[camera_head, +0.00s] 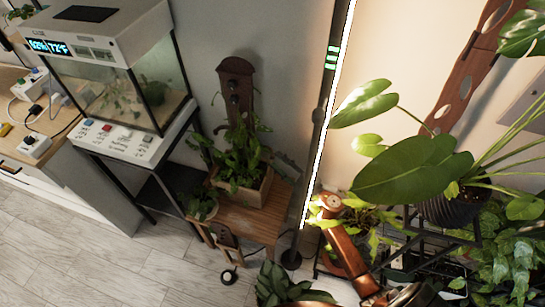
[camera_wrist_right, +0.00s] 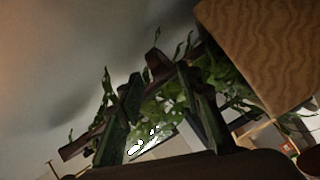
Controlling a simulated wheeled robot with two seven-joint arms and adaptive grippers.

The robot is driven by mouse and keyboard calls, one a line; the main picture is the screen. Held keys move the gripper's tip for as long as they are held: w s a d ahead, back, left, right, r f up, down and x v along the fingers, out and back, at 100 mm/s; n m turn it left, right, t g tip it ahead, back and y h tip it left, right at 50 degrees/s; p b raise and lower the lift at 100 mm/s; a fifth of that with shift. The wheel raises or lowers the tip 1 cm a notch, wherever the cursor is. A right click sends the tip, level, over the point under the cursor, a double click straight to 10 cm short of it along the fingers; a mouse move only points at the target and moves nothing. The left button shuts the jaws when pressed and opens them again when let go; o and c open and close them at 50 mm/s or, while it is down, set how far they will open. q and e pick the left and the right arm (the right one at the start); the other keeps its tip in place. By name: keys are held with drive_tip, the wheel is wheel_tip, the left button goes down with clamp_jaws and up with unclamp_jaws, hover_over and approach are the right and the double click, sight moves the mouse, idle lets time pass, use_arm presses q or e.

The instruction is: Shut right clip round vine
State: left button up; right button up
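A climbing plant, likely the vine (camera_head: 240,155), grows in a wooden planter box (camera_head: 240,187) against a brown wooden support (camera_head: 237,90). I cannot make out a separate right clip in either view, nor whether one is open or closed. My right arm comes up from the bottom right of the head view; its gripper cannot be clearly made out there. In the right wrist view, the two dark fingers of my right gripper (camera_wrist_right: 157,73) stand apart. Green leaves (camera_wrist_right: 160,105) and brown wooden pieces show between and beyond them. My left gripper is not in view.
A lit floor lamp (camera_head: 328,110) stands right of the planter. The planter stands on a low wooden table (camera_head: 262,225). A large-leaved plant (camera_head: 415,170) in a dark pot crowds the right. A glass terrarium (camera_head: 120,100) stands left. Floor is bare at lower left.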

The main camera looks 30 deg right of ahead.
sight(272, 156)
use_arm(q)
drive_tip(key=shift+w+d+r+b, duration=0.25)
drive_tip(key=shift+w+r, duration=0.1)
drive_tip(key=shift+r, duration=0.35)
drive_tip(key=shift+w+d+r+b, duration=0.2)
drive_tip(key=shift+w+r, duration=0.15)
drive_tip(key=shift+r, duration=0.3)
use_arm(e)
drive_tip(key=shift+x, duration=1.95)
drive_tip(key=shift+c, duration=0.5)
clamp_jaws()
drive_tip(key=shift+f, duration=0.1)
